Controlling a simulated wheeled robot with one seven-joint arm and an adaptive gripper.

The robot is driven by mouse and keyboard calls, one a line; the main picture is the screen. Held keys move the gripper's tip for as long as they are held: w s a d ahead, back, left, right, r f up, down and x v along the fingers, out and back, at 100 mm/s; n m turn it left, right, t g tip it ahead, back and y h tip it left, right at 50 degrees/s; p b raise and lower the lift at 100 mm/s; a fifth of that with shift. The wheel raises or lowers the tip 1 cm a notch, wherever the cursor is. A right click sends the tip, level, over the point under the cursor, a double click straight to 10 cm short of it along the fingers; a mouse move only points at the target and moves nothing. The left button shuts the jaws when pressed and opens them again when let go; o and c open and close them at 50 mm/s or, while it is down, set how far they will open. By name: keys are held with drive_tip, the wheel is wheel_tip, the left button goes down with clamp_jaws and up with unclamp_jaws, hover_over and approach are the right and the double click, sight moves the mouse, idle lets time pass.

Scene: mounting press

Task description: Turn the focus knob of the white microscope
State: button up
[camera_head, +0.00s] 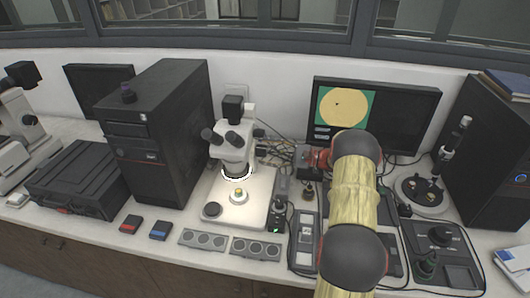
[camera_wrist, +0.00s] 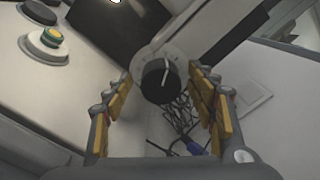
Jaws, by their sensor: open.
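The white microscope (camera_head: 232,148) stands on its bright base plate left of my arm in the head view. Its black round focus knob (camera_wrist: 158,81), with a pale line across its face and a light collar behind, faces the wrist camera. My gripper (camera_wrist: 160,92) is open, with one yellow-padded finger on each side of the knob. The knob lies between the fingertips, with a visible gap on both sides; I cannot tell how deep it sits. In the head view my gripper is small and dark among cables at the microscope's right, and the knob is hard to make out.
A black computer tower (camera_head: 165,130) stands left of the microscope. A monitor (camera_head: 405,115) stands behind my arm. Cables (camera_wrist: 180,112) lie beyond the knob. Grey button panels (camera_head: 204,239) and a grey device (camera_head: 304,238) lie in front; the bench's front edge (camera_head: 120,257) is partly clear.

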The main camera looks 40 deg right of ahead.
drive_tip(key=v, duration=1.1)
drive_tip(key=shift+s+d, duration=0.1)
idle(1.0)
